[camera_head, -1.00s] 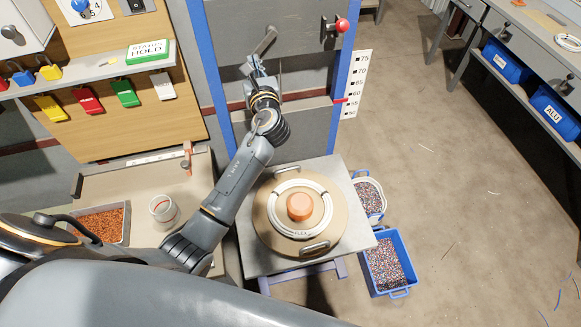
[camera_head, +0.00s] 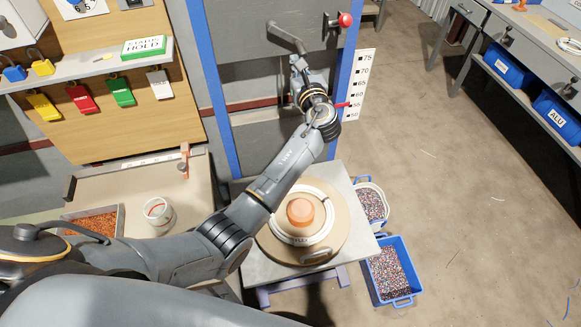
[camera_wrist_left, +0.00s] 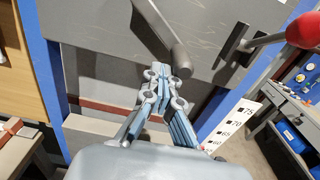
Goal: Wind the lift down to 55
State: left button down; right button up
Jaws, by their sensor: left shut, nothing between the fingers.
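The lift is a grey panel between blue posts (camera_head: 219,100). Its grey crank (camera_head: 285,37) slants down to the right. My left gripper (camera_head: 297,60) is shut and empty at the crank's lower end; in the left wrist view its fingers (camera_wrist_left: 160,80) overlap the rounded handle end (camera_wrist_left: 181,68). I cannot tell whether they touch. A white scale (camera_head: 358,85) runs from 75 at the top to 50. The red pointer (camera_head: 341,105) is near its 60 and 55 marks; the exact reading is too small to tell. My right gripper is not in view.
A red-knobbed lever (camera_head: 345,19) sits right of the crank. Below, a table (camera_head: 345,185) bears a round board with a white cable coil (camera_head: 325,237). A blue crate (camera_head: 382,240) of scraps stands on the floor. The floor to the right is mostly clear.

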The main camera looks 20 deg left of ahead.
pick_arm(q)
notch_tip(320, 180, up, 10)
jog(key=w+d+p, duration=0.1)
jog(key=d+p, duration=0.1)
jog(key=p, duration=0.7)
jog(key=v, duration=0.8)
jog(key=shift+w+d+f+b, duration=0.3)
jog(key=shift+d+f, duration=0.05)
jog(key=shift+w+f, duration=0.1)
